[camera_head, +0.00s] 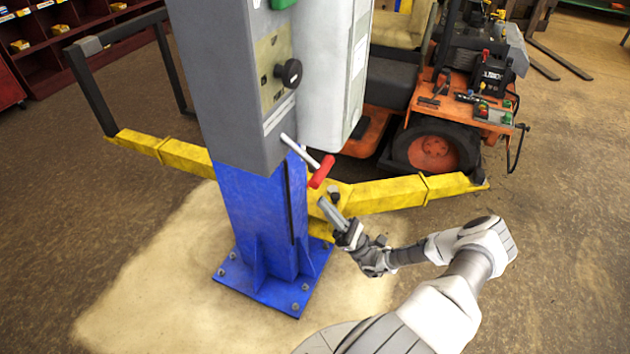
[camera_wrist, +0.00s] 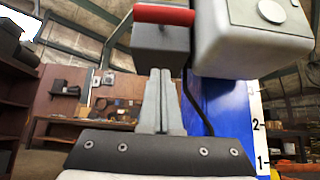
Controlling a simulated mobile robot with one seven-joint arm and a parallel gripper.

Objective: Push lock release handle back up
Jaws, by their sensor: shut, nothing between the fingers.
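The lock release handle is a light metal rod with a red grip (camera_head: 321,171) and sticks out of the grey column housing, sloping down to the right. In the wrist view the red grip (camera_wrist: 164,15) lies across the top, above my fingertips. My gripper (camera_head: 324,203) is shut and empty, its fingers pointing up toward the column. It is just below the red grip, with a small gap seen between them. The shut fingers (camera_wrist: 160,72) stand side by side in the wrist view. Where the rod enters the housing is partly visible in the head view.
The grey housing (camera_head: 235,90) with a black knob (camera_head: 288,72) tops a blue post (camera_head: 250,210). Yellow lift arms (camera_head: 385,194) extend both ways at its base. The floor at front right is clear.

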